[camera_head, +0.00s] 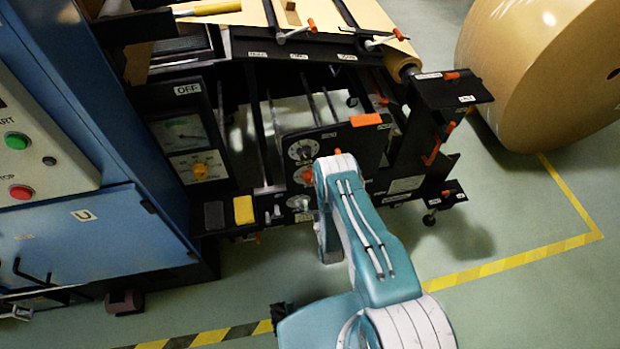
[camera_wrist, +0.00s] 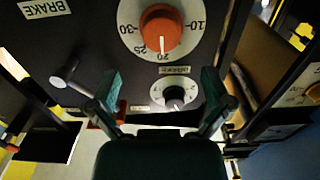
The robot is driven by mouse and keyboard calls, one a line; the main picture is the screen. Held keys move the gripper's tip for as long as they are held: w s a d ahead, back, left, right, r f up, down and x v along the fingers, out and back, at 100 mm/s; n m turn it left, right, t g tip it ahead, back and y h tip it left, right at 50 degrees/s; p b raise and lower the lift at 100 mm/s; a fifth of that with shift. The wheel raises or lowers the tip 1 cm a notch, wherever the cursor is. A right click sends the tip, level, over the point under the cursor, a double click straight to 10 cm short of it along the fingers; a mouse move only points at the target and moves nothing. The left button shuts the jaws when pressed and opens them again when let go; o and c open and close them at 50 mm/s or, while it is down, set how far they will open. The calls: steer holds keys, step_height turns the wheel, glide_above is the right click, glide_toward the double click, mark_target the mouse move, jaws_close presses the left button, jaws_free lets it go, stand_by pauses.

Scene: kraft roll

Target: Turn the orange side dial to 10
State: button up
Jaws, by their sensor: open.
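The orange dial (camera_wrist: 160,28) sits on a round white scale on a dark panel at the top of the wrist view. Its white mark points down, at about 20; 10 is at the right and 30 at the left. In the head view the orange dial (camera_head: 307,176) shows small, just left of my arm. My gripper (camera_wrist: 160,92) is open and empty, its two teal fingers spread below the dial and apart from it. In the head view my arm hides the gripper.
A smaller black dial (camera_wrist: 174,94) sits below the orange one, between my fingers. A pale peg (camera_wrist: 65,76) sticks out at the left, under a BRAKE label (camera_wrist: 44,8). A blue cabinet (camera_head: 85,235) stands left; a large kraft roll (camera_head: 545,75) lies right.

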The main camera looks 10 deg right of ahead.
mark_target(311, 182)
steer(key=w, duration=0.8)
steer(key=shift+w+a, duration=0.2)
steer(key=shift+a, duration=0.1)
steer(key=shift+w+d, duration=0.25)
steer(key=shift+w, duration=0.05)
steer(key=shift+a, duration=0.1)
steer(key=c, duration=1)
